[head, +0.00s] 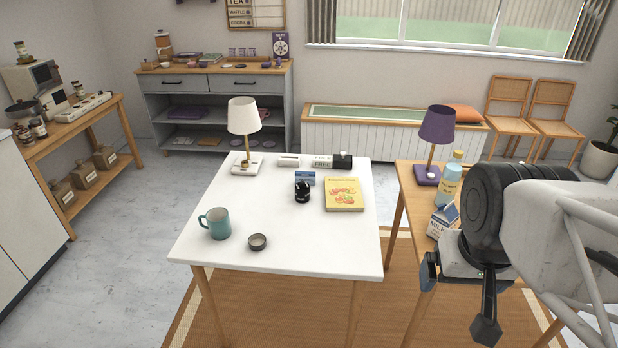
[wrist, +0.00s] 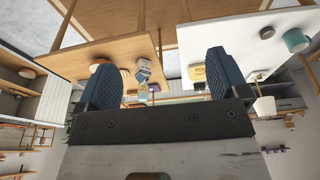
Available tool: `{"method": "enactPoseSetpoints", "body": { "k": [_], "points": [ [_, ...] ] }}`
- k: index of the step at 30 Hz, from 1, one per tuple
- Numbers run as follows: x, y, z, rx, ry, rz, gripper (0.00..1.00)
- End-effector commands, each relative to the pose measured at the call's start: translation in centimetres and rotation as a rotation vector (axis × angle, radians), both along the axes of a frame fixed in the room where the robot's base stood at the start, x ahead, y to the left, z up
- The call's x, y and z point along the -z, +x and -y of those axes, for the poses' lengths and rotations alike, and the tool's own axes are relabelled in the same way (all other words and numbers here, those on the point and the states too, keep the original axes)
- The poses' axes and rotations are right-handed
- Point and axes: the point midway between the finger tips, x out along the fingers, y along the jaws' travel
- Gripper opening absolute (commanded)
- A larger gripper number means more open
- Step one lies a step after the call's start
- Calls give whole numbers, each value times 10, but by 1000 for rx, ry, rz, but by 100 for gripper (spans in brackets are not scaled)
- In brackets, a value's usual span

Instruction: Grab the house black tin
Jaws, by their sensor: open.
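A small black tin (head: 302,192) with a pale label stands upright near the middle of the white table (head: 300,258); its lettering is too small to read. It is in front of a small blue box (head: 305,178) and left of a yellow book (head: 343,194). I cannot make it out in the wrist view. My gripper (head: 459,301) is at the right in the head view, well apart from the tin, beside the wooden side table. In the wrist view my gripper (wrist: 160,65) has its two dark fingers spread with nothing held between them.
A teal mug (head: 217,223) and small dark bowl (head: 257,242) stand at the table's front left. A white-shaded lamp (head: 243,117) and small boxes (head: 322,161) are behind. The side table holds a purple lamp (head: 437,124), bottle (head: 449,183) and milk carton (head: 441,219).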

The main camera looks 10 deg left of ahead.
Motion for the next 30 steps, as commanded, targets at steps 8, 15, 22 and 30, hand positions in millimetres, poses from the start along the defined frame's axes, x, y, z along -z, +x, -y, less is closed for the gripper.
{"method": "enactPoseSetpoints", "body": {
  "k": [8,15,22,30],
  "points": [
    [-1,2,-1,3,4,-3,93],
    [-4,22,-8,41,49,-27,93],
    [-11,64,-23,116,141,-75,93],
    [-13,121,-44,225,261,-148,93]
  ]
}}
